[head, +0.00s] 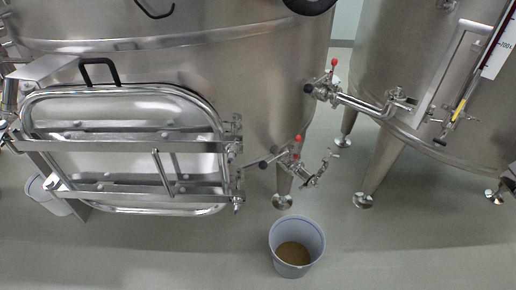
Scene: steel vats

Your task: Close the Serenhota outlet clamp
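A large steel vat (270,75) fills the left and middle of the head view. A second, higher outlet (322,90) with a red-tipped lever joins a pipe running to the right. No Serenhota label is readable. Neither of my grippers is in view.
A grey bucket (297,246) with brown contents stands on the floor below the lower outlet. A barred manway door (130,145) covers the vat's left front. A second vat (400,100) on legs stands right. The floor (420,240) at lower right is clear.

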